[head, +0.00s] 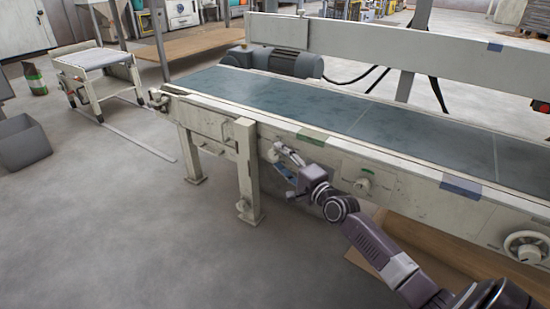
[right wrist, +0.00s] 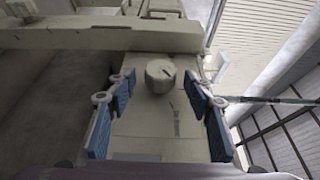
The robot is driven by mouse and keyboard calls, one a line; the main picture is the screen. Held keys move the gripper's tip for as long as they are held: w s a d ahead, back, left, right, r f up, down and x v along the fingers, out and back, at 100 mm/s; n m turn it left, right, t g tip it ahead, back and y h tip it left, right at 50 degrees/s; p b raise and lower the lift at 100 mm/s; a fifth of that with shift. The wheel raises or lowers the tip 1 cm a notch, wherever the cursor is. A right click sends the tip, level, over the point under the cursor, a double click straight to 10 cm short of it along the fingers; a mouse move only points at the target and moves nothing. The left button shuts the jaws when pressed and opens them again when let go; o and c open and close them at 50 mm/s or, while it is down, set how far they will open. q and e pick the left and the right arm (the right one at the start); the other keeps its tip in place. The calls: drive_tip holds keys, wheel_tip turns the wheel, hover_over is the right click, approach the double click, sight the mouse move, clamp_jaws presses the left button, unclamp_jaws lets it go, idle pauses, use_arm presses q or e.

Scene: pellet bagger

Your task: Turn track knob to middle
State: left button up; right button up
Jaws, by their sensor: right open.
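The knob (right wrist: 160,75) in front of my right gripper is round and pale, set on the conveyor's side panel. In the right wrist view it sits between the two blue-padded fingers, with a gap on each side. My right gripper (head: 283,164) is open and holds nothing. In the head view this knob (head: 272,155) is small, just beyond the fingertips. Which way it is set and its markings are too small to read. A second pale knob (head: 363,184) sits farther right on the same panel. My left gripper is not in view.
The conveyor belt (head: 320,107) runs above the panel. A support leg (head: 246,170) stands just left of my right gripper. A handwheel (head: 527,247) is at the far right. A grey bin (head: 22,145) stands at left; the floor between is clear.

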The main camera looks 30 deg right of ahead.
sight(276, 154)
drive_tip(key=shift+w+b, duration=0.55)
drive_tip(key=shift+w, duration=0.95)
drive_tip(key=shift+c, duration=0.4)
